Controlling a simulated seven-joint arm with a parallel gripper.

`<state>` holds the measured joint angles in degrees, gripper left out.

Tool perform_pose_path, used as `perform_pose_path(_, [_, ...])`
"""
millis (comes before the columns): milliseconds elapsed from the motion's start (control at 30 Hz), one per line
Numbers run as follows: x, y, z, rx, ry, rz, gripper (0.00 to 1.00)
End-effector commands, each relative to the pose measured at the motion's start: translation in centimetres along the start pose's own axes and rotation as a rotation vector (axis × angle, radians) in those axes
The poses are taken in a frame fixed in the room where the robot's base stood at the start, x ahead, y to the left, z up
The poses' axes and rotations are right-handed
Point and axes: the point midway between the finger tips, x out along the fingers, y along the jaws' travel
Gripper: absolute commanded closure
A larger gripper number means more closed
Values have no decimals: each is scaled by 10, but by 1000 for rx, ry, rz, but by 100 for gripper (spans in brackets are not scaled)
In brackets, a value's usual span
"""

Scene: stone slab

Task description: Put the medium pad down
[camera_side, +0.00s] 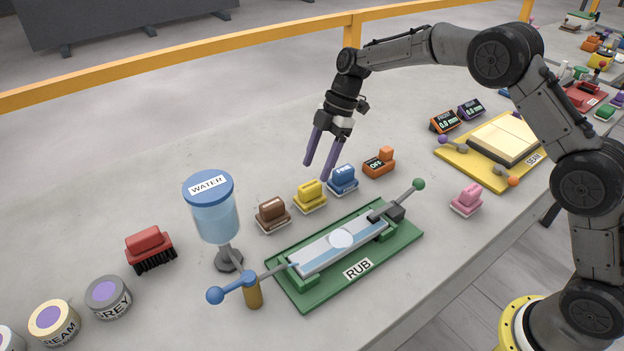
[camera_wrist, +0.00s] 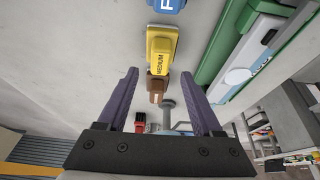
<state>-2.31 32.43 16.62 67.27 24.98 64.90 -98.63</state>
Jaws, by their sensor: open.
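The medium pad (camera_side: 310,193) is a yellow block with a handle on top and a pale underside. It rests on the grey slab between a brown pad and a blue pad. In the wrist view the yellow pad (camera_wrist: 163,46) reads MEDIUM and lies ahead of the fingertips. My gripper (camera_side: 318,169) is open, with its two purple fingers pointing down, above and behind the row of pads. In the wrist view my gripper (camera_wrist: 160,75) has nothing between its fingers that it touches.
In front is the green RUB fixture (camera_side: 290,299) with a pale strip. A water dispenser (camera_side: 212,215) and red brush (camera_side: 149,244) stand left. The slab behind is clear.

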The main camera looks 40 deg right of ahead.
Motion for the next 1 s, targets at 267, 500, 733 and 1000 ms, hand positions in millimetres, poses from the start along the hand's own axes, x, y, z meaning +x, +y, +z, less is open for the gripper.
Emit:
perform_pose_path(267, [-47, 0, 0, 0, 0, 1, 33])
perform_pose_path(500, [-59, 0, 0, 1, 0, 0, 33])
perform_pose_path(733, [-71, -8, -2, 39, -12, 15, 33])
perform_pose_path(1000, [-143, -89, -9, 392, -85, 151, 33])
